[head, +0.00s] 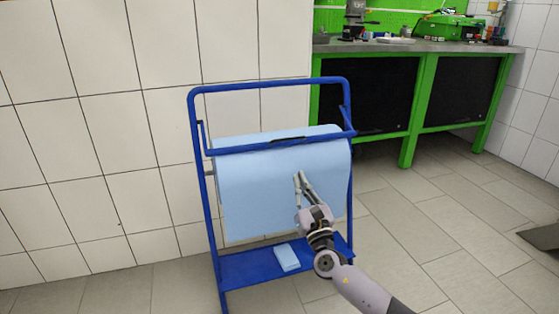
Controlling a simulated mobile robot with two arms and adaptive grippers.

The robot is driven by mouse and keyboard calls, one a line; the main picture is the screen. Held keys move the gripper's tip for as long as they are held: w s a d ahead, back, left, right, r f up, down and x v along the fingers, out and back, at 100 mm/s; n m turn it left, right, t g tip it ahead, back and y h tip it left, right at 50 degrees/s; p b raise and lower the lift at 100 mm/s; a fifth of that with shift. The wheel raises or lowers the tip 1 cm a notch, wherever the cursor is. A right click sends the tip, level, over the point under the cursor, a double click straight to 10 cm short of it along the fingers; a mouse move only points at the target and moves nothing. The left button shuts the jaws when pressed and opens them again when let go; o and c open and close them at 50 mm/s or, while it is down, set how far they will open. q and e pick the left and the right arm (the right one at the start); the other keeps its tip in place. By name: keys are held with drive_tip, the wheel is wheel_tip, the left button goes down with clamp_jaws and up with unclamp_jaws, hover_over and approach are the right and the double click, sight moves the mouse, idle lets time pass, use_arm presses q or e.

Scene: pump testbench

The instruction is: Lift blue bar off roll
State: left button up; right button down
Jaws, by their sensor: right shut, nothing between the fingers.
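The blue bar (245,149) lies across the upper front of the light blue roll (262,185), with a dark grip at its middle. Its side arms join the blue frame (206,215) of the stand. My right gripper (297,174) is in front of the roll, below the bar and apart from it in the picture. Its fingers point up and are shut with nothing between them. Whether the fingertips touch the roll's sheet, I cannot tell. My left gripper is not in view.
A folded light blue cloth (287,258) lies on the stand's blue lower shelf (248,265). A white tiled wall (90,150) stands behind. A green workbench (425,95) with tools on top is at the back right. The tiled floor (440,220) to the right is mostly clear.

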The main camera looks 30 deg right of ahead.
drive_tip(key=b, duration=0.1)
approach(285, 143)
drive_tip(key=x, duration=0.4)
drive_tip(key=shift+w, duration=0.1)
drive_tip(key=shift+w+d+r+b, duration=0.1)
drive_tip(key=shift+w+r+b, duration=0.1)
drive_tip(key=shift+w+b, duration=0.15)
drive_tip(key=shift+w+d+r, duration=0.1)
drive_tip(key=shift+w+r, duration=0.1)
drive_tip(key=shift+w, duration=0.15)
